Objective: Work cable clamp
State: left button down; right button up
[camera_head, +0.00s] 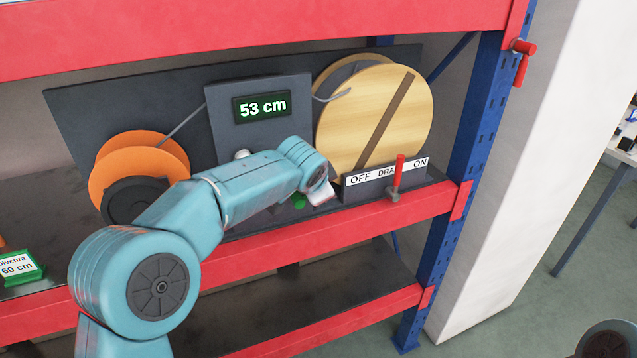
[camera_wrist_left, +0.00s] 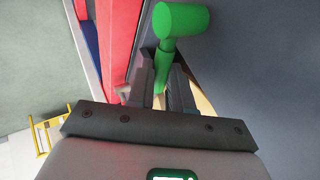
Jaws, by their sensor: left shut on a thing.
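A green handle (camera_wrist_left: 181,20) with a thick cylindrical end and a thin stem shows in the left wrist view; I take it for the cable clamp's handle. My left gripper (camera_wrist_left: 163,82) is shut on its stem, with a finger on each side. In the head view only a bit of the green handle (camera_head: 299,201) shows beside my left wrist, at the foot of the dark machine. The rest of the clamp is hidden behind my arm. My right gripper is not in view.
A display (camera_head: 262,106) reads 53 cm. A grey cable runs from an orange reel (camera_head: 172,150) to the housing and on to a wooden drum (camera_head: 350,125). A red lever (camera_head: 399,170) stands at the OFF/ON plate. A green 60 cm label block (camera_head: 20,268) sits far left.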

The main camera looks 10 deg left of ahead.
pick_arm(q)
jog(key=shift+r, duration=0.15)
jog(key=c, duration=1.3)
grip_release()
jog(key=b+v, duration=0.2)
jog(key=v, duration=1.4)
jog(key=shift+b, duration=0.4)
jog(key=shift+r, duration=0.1)
